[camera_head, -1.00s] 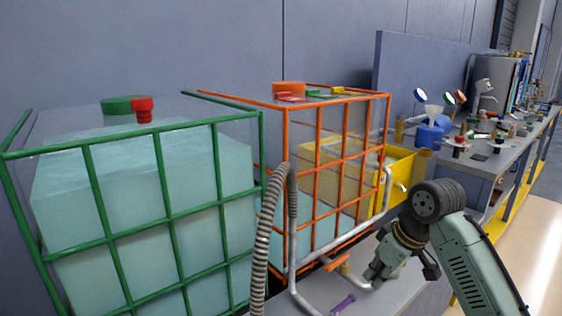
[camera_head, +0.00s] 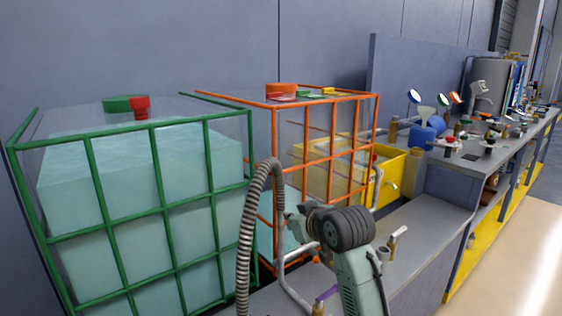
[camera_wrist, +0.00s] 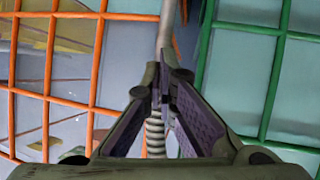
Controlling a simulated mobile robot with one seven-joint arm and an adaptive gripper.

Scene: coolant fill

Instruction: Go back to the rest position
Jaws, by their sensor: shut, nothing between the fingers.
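My gripper (camera_wrist: 162,88) shows in the wrist view with its fingers closed together at the tips and nothing held. Behind the fingers stand the ribbed grey hose (camera_wrist: 155,135) and a grey pipe. In the head view my arm reaches up from the bottom and bends left at a dark wrist joint.
A green-framed tank (camera_head: 89,190) of pale liquid stands left, and an orange-framed tank (camera_head: 274,180) right of it. A yellow bin (camera_head: 390,175) and a long workbench (camera_head: 470,165) with blue bottles, lamps and small parts run back right. The floor at right is clear.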

